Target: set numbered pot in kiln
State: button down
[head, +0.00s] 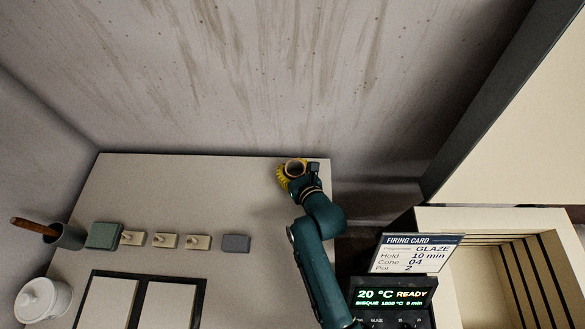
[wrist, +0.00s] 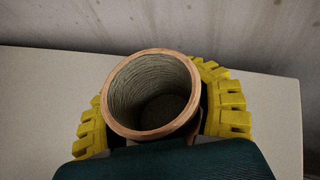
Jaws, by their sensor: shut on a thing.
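A round pot (head: 295,166) with an orange-brown rim and a grey ridged inside is at the far right end of the grey table. It also shows in the wrist view (wrist: 152,92), open side up and seemingly empty. My gripper (head: 290,176) is shut on it, with a yellow ribbed finger on each side in the wrist view (wrist: 160,118). Any number on the pot is hidden. The open kiln (head: 448,226), a cream box with dark grooves in its walls, is at the lower right. The firing card (head: 417,253) reads GLAZE, Hold 10 min, Cone 04, Pot 2.
A controller (head: 392,297) beside the kiln reads 20 °C READY. A cream slab with a dark edge (head: 520,110) stands behind the kiln. The table (head: 190,190) holds several small blocks, dark-framed panels, a white lidded jar (head: 42,300) and a dark cup (head: 68,237).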

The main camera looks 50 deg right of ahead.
notch_tip(320, 180, up, 10)
jog(key=p, duration=0.8)
